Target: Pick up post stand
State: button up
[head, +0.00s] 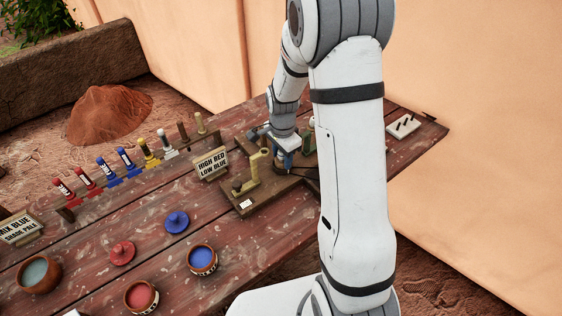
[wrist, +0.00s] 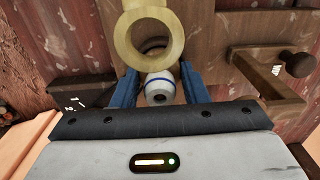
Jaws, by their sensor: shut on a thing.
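My gripper (wrist: 160,92) has its blue fingers on either side of a small white piece with blue bands (wrist: 160,82), which has a dark hole in its end. A pale yellow ring (wrist: 133,49) is just beyond it in the wrist view. In the head view my gripper (head: 284,160) is low over the right part of a brown wooden board, beside a yellow upright with a round top (head: 253,172). The banded piece is mostly hidden there. I cannot tell for sure which part is the post stand; a pale plate with dark pegs (head: 403,126) lies at the table's right end.
The wooden table (head: 190,266) holds a row of coloured tubes (head: 105,165), a "HIGH RED LOW BLUE" sign (head: 211,163), pots of blue (head: 202,259) and red (head: 141,295), and loose lids. A knobbed wooden arm (wrist: 270,75) is close right of my gripper. A wall stands behind.

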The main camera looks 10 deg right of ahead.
notch_tip(320, 180, up, 10)
jog(key=shift+r+b, duration=0.1)
jog(key=shift+b, duration=0.3)
dwell(0.6)
